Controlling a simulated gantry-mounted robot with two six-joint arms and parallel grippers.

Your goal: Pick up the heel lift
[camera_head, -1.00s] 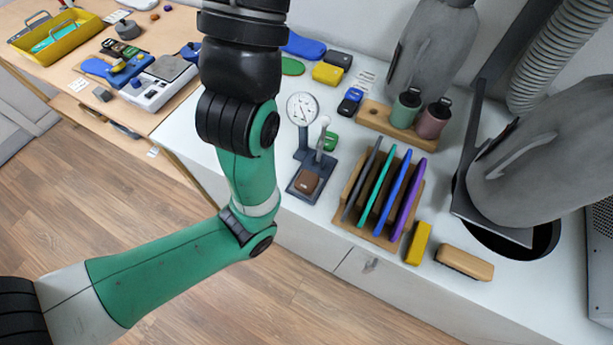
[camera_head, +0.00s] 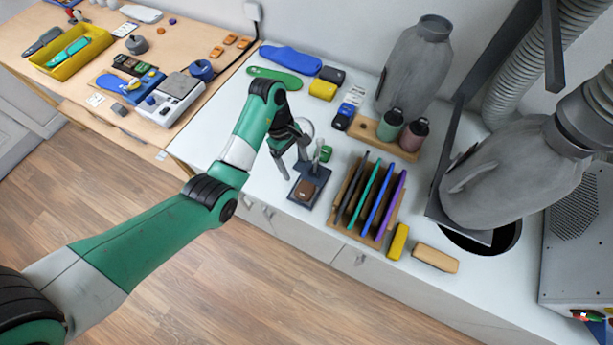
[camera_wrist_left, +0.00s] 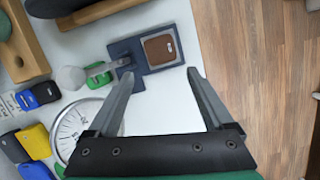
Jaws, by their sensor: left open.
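The heel lift, which I take to be the small brown block (camera_head: 304,190), lies on the plate of the dark blue gauge stand (camera_head: 318,180). In the left wrist view the brown block (camera_wrist_left: 160,48) lies flat on a grey pad, just beyond my fingertips. My left gripper (camera_head: 293,160) is open and empty, pointing down above and beside the stand. In the left wrist view its fingers (camera_wrist_left: 165,74) are spread wide, with white bench between them. The gauge's dial (camera_wrist_left: 80,128) is partly hidden behind the left finger. My right gripper is not in view.
A wooden rack (camera_head: 345,226) with several coloured insoles stands right of the gauge stand. A small green block (camera_head: 326,153) sits behind it. Two bottles on a wooden base (camera_head: 370,131) stand farther back. A yellow block (camera_head: 398,241) and a brush (camera_head: 435,258) lie at the front right.

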